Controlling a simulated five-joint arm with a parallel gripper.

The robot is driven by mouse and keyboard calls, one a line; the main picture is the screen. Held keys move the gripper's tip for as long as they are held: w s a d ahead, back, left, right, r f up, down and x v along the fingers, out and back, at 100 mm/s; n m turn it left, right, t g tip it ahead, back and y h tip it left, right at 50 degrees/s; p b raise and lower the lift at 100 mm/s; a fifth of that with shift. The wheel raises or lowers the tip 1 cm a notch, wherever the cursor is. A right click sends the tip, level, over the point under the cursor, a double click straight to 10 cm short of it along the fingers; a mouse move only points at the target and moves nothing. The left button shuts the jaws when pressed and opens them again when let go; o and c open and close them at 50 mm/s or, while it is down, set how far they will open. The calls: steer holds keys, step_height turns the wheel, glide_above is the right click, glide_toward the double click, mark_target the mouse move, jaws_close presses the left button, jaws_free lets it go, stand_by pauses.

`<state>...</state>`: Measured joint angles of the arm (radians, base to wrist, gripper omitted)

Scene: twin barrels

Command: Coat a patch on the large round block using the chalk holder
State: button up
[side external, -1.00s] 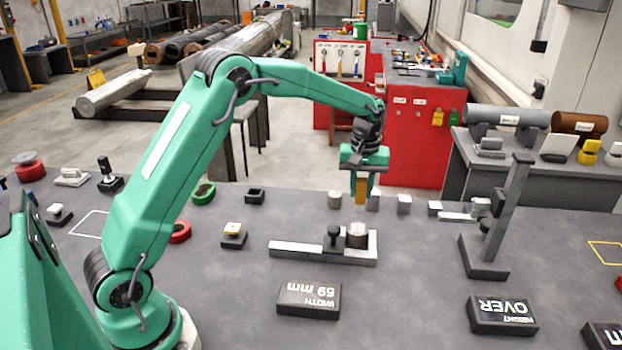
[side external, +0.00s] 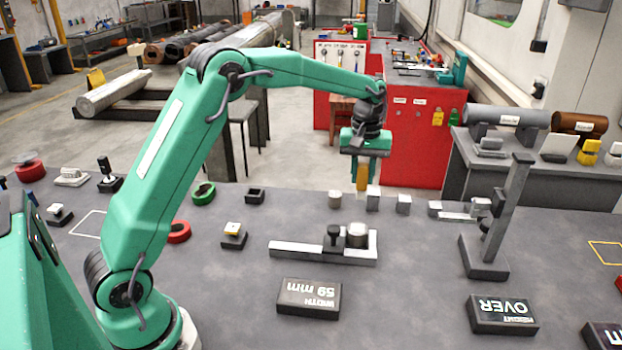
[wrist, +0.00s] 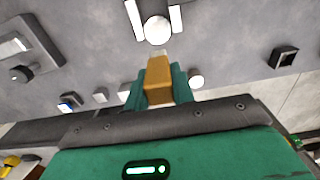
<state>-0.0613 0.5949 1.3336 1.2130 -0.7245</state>
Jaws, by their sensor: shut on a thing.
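My gripper (side external: 363,160) is shut on the orange-yellow chalk holder (side external: 362,178), which points down. In the wrist view, the chalk holder (wrist: 159,72) sits between the green fingers of my gripper (wrist: 160,88), with a pale tip. The large round block (side external: 357,238) stands in the grey fixture (side external: 310,251), below the chalk holder and apart from it. Its top looks pale in the side view. The round block also shows in the wrist view (wrist: 158,32), with a whitish top, beyond the chalk tip.
A dark knob (side external: 333,236) stands left of the round block. Small pale blocks (side external: 373,200) and a small round block (side external: 335,199) stand behind. A tall grey stand (side external: 500,215) is at the right. A "WIDTH 59 mm" plate (side external: 309,297) lies in front.

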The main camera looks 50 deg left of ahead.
mark_target(360, 199)
steer(key=shift+f, duration=0.15)
stand_by(0.4)
steer(key=shift+f, duration=3.2)
steer(key=shift+s+d+f, duration=0.25)
steer(key=shift+d+f, duration=0.05)
steer(key=shift+f, duration=0.3)
steer(key=shift+s+d, duration=1.15)
steer(key=shift+s, duration=0.05)
steer(key=shift+w+a, duration=1.35)
steer(key=shift+w+a+r, duration=0.1)
steer(key=shift+w+a, duration=0.05)
steer(key=shift+w, duration=0.05)
steer(key=shift+s+r, duration=0.1)
steer(key=shift+r, duration=3.8)
